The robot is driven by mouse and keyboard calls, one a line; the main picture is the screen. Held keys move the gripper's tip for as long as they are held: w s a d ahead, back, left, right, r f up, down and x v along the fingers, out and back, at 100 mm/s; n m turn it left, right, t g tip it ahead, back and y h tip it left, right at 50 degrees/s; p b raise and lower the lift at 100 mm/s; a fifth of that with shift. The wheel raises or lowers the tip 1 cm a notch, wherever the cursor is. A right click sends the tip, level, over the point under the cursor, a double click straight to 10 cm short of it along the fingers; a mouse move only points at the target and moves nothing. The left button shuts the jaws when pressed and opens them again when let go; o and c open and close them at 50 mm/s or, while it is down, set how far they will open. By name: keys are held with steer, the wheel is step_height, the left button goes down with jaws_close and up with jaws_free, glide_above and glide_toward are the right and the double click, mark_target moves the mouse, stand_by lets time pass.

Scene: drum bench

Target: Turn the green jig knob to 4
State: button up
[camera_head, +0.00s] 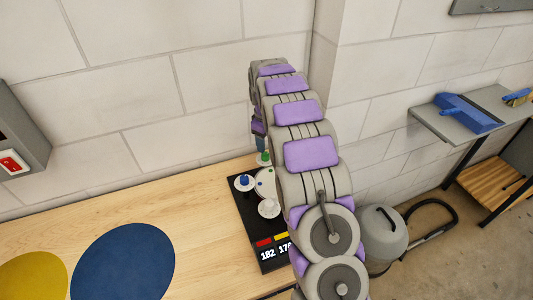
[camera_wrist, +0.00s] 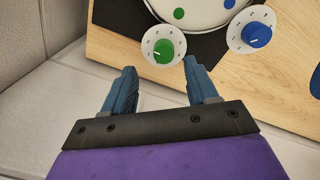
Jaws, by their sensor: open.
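The green jig knob (camera_wrist: 163,51) sits on a white numbered dial in the wrist view, with a pale pointer mark towards its lower left edge. The dial's digits are too small to read. In the head view the green knob (camera_head: 263,157) shows at the back of the black jig board (camera_head: 245,204), partly behind my arm. My gripper (camera_wrist: 159,66) is open, with one blue finger left of the knob and one to its right. The fingertips are close to the dial's near edge. I cannot tell whether they touch it. Nothing is between the fingers except the view of the knob.
A blue knob (camera_wrist: 257,34) on a similar dial stands right of the green one. A white drum disc (camera_wrist: 200,8) with coloured dots lies behind both. A blue circle (camera_head: 123,265) marks the wooden bench. The wall (camera_head: 130,90) is close behind the jig.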

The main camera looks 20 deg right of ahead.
mark_target(265, 154)
steer(key=f, duration=0.2)
steer(key=a+f, duration=0.1)
steer(key=f, duration=0.2)
steer(key=shift+b, duration=0.35)
steer(key=shift+w+d+f, duration=0.1)
steer(key=shift+d+f, duration=0.1)
steer(key=shift+f, duration=0.15)
steer(key=shift+d, duration=0.25)
steer(key=shift+a, duration=0.25)
steer(key=c, duration=1.1)
